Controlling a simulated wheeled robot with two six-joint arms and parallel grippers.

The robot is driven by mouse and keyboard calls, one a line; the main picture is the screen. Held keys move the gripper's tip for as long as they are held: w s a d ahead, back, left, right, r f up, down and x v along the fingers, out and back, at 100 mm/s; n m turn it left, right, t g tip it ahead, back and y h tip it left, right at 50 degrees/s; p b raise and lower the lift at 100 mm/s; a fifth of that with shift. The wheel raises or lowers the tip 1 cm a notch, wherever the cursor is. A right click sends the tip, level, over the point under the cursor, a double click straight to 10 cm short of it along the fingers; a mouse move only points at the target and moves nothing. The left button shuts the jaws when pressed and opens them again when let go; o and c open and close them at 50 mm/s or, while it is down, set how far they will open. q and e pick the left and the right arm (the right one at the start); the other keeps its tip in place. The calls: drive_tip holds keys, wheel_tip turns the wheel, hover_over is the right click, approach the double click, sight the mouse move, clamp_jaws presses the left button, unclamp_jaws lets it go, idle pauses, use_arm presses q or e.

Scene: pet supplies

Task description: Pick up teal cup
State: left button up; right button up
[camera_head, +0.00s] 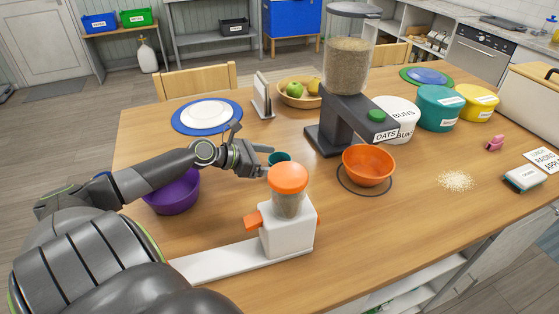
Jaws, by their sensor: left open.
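A small teal cup (279,157) stands on the wooden table, behind the orange-lidded jar. Its lower part is hidden by that jar. My left gripper (262,160) reaches in from the left, with its fingers at the cup's left side. It is open. I cannot tell whether the fingers touch the cup or lie around it. My right gripper does not show.
An orange-lidded jar (288,196) on a white stand (288,238) is in front of the cup. A purple bowl (174,196) sits under my left arm. An oats dispenser (345,115) and orange bowl (368,166) stand to the right. The front right table is mostly clear.

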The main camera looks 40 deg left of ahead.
use_arm(q)
drive_tip(key=shift+p+x, duration=0.3)
drive_tip(key=shift+x, duration=2)
drive_tip(key=shift+w+r, duration=0.1)
drive_tip(key=shift+r, duration=0.05)
drive_tip(key=shift+a, duration=0.1)
drive_tip(key=c, duration=1.1)
